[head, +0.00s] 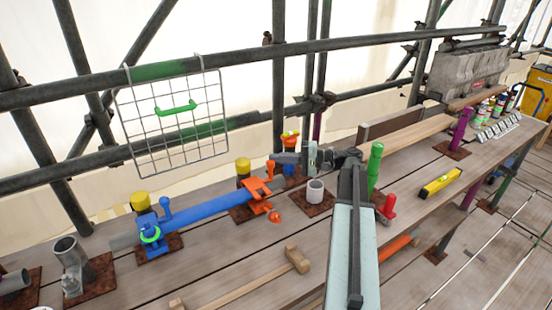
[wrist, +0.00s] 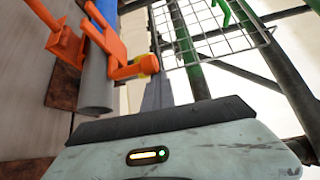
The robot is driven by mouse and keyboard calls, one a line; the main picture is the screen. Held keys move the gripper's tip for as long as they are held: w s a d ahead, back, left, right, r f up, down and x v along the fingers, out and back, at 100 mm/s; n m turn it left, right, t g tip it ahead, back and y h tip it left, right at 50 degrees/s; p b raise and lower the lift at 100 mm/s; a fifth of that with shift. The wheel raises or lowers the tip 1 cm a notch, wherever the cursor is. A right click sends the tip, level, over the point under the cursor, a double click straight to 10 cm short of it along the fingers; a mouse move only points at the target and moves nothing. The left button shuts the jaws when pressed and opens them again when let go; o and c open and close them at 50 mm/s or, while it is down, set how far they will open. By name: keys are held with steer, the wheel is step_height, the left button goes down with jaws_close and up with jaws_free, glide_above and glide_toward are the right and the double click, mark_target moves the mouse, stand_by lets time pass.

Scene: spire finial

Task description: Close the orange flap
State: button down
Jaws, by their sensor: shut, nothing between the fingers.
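An orange clamp (head: 256,187) sits around the right end of a blue tube (head: 205,203) on the plank bench. It has several orange parts standing out at different angles; I cannot tell surely which is the flap. In the wrist view an orange arm (wrist: 108,47) of it reaches out beside the grey tube end (wrist: 97,85), its tip overlapping a yellow cap. Another orange plate (wrist: 66,45) points the other way. My gripper (head: 282,158) is shut and empty, just right of and above the clamp's upper orange part. I cannot tell whether they touch.
A blue clamp (head: 150,232) holds the tube's left end. A grey cup (head: 315,191), a green post (head: 374,168) and a red piece (head: 388,208) stand to the right. A wire grid (head: 172,128) hangs behind from the scaffold rail.

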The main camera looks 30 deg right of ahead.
steer(key=shift+s, duration=0.1)
stand_by(0.3)
steer(key=v, duration=0.8)
steer(key=shift+r+p, duration=0.15)
steer(key=shift+p, duration=0.15)
